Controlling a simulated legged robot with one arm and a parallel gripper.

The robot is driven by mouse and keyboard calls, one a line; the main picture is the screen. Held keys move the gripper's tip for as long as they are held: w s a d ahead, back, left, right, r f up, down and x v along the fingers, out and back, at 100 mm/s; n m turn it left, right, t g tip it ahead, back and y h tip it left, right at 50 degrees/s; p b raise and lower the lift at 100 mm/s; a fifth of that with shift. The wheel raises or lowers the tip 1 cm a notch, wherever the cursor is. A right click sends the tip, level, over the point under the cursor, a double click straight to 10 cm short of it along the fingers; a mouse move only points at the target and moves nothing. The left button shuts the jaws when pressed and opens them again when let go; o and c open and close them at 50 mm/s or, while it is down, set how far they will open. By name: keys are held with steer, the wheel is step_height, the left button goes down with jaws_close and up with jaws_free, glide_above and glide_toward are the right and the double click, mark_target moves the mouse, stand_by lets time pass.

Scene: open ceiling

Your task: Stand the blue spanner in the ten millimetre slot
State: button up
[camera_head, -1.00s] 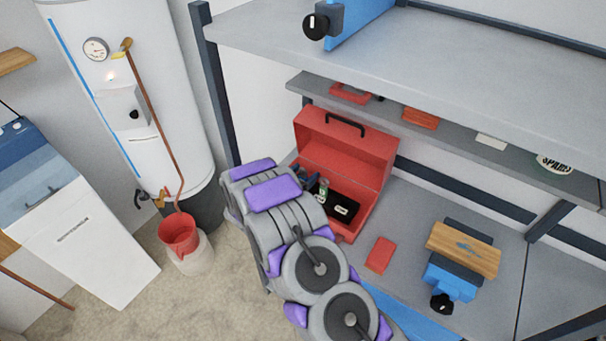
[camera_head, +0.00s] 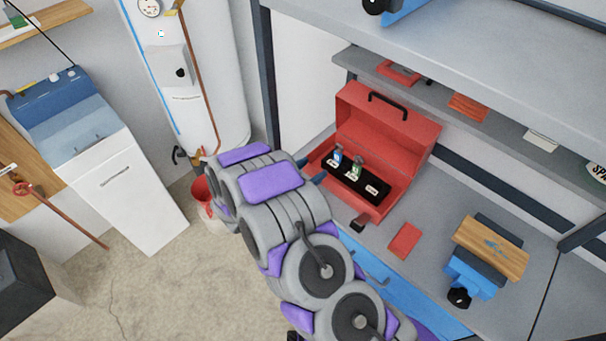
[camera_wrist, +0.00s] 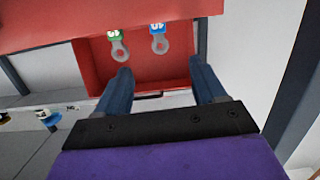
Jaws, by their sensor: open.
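The red toolbox (camera_head: 402,170) stands open on the grey bench; it also fills the upper wrist view (camera_wrist: 90,60). Its black insert (camera_head: 366,186) carries small white labels that I cannot read. A blue spanner (camera_head: 337,155) stands at the insert's left end, with a green spanner (camera_head: 356,170) to its right. The right end of the insert looks empty. In the wrist view the blue spanner (camera_wrist: 158,40) and green spanner (camera_wrist: 118,45) show ring ends beyond my fingertips. My gripper (camera_wrist: 162,75) is open and empty, at the toolbox's left edge in the head view (camera_head: 317,172).
A red block (camera_head: 404,240) lies on the bench before the toolbox. A blue vise with a wooden board (camera_head: 492,248) stands to the right. A shelf (camera_head: 490,120) hangs behind, and a larger one above. A red bucket (camera_head: 203,195) is partly hidden by my arm.

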steer(key=v, duration=0.3)
steer(key=shift+s, duration=0.1)
stand_by(0.6)
